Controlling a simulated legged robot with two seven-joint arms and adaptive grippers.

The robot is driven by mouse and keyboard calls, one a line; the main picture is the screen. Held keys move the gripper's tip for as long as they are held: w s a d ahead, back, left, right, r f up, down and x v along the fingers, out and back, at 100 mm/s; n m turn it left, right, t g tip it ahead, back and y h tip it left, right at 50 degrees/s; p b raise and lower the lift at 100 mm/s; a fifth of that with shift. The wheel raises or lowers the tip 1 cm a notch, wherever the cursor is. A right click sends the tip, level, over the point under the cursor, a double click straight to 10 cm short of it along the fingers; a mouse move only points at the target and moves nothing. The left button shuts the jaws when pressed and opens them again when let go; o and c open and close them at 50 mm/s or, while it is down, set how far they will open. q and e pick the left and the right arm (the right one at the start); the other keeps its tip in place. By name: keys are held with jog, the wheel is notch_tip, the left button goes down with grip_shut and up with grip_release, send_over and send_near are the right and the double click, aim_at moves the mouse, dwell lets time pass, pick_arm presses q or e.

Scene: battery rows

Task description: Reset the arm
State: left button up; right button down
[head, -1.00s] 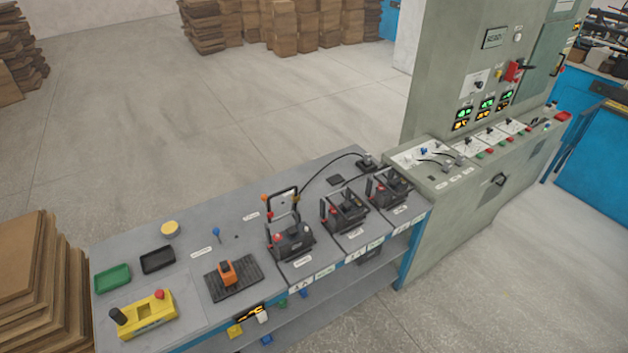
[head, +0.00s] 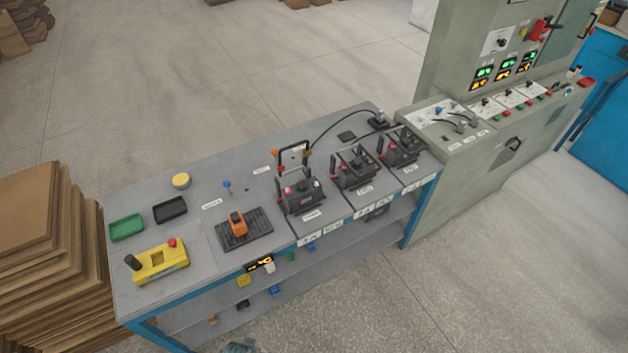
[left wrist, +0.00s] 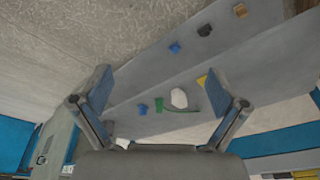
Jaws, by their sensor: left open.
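My left gripper (left wrist: 168,95) shows in the left wrist view with its two fingers spread wide apart and nothing between them. Beyond the fingers lies the grey lower shelf (left wrist: 140,85) of the bench with small coloured pieces on it. In the head view a small bit of grey-blue at the bottom edge may be part of my arm; I cannot tell. My right gripper is in neither view.
The workbench (head: 240,186) carries a yellow control box (head: 160,262), an orange device (head: 237,225) and several black battery units, one of them nearest the middle (head: 301,196). A grey control cabinet (head: 440,60) adjoins it. Stacked cardboard (head: 40,260) stands at left. Open floor (head: 480,270) lies in front.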

pick_arm(q)
jog(key=s+a+f+g, duration=0.1)
jog(key=s+f, duration=0.2)
jog(key=f, duration=0.5)
jog(key=s+f, duration=0.4)
jog(key=f, duration=0.4)
jog(key=s+a+f+b, duration=0.1)
jog(key=s+a+f, duration=0.1)
jog(key=s+f, duration=0.8)
jog(key=s, duration=0.3)
jog(key=shift+s+a+f+g, duration=0.15)
jog(key=shift+a+f+g, duration=0.2)
jog(key=shift+g, duration=0.05)
